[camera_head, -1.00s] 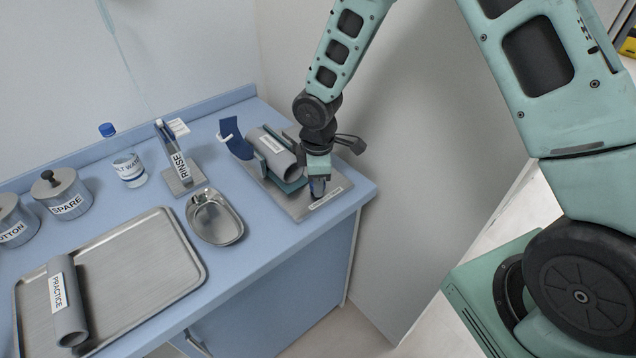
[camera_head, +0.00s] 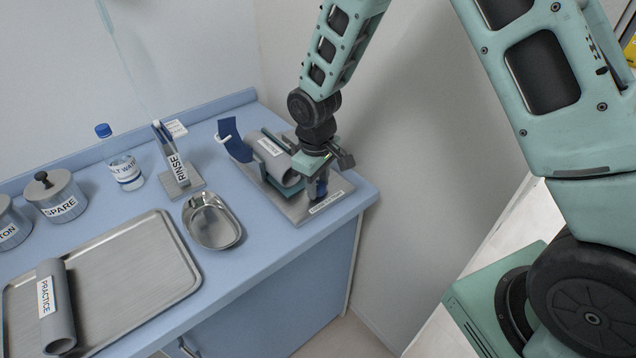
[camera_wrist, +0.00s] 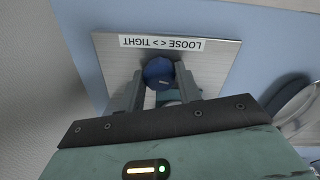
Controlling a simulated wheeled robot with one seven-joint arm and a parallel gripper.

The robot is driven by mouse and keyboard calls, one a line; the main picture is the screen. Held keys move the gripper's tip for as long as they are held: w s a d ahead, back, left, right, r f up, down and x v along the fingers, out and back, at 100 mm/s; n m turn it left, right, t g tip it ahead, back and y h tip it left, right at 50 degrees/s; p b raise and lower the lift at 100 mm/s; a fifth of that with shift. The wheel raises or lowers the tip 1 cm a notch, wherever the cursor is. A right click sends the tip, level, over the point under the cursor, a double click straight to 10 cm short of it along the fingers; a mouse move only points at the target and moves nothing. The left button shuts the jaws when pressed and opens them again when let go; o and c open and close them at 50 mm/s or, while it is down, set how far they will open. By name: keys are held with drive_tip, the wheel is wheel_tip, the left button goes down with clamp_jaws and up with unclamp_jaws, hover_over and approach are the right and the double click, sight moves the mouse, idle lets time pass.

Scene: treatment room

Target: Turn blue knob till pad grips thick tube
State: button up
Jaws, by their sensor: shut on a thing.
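The blue knob (camera_wrist: 158,72) sits between the two fingers of my gripper (camera_wrist: 160,84) in the wrist view. My gripper is shut on it, with the fingers at its sides. In the head view my gripper (camera_head: 318,190) points down at the knob (camera_head: 323,188), at the front of a metal base plate (camera_head: 300,213). The plate's label reads LOOSE > TIGHT in the wrist view (camera_wrist: 162,43). The thick grey tube (camera_head: 268,158) lies in the holder behind the knob. My gripper partly hides its near end, so I cannot tell whether the pad touches it.
A steel kidney dish (camera_head: 212,220), a RINSE stand (camera_head: 180,178), a bottle (camera_head: 122,165) and a tray (camera_head: 120,270) with another grey tube (camera_head: 58,310) are farther left. A wall stands close on the right.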

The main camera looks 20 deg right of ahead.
idle(0.4)
drive_tip(key=o, duration=1)
wheel_tip(320, 180, up, 17)
drive_tip(key=b, duration=0.1)
drive_tip(key=shift+s+a+r+b, duration=0.2)
drive_tip(key=shift+a+b, duration=0.15)
drive_tip(key=shift+b, duration=0.05)
drive_tip(key=s+a+f, duration=0.1)
drive_tip(key=s+a, duration=0.1)
drive_tip(key=s, duration=1.1)
drive_tip(key=s+a+f+n+y, duration=0.1)
drive_tip(key=s+a, duration=0.2)
drive_tip(key=s, duration=1)
drive_tip(key=shift+s+a, duration=0.2)
drive_tip(key=shift+a, duration=0.05)
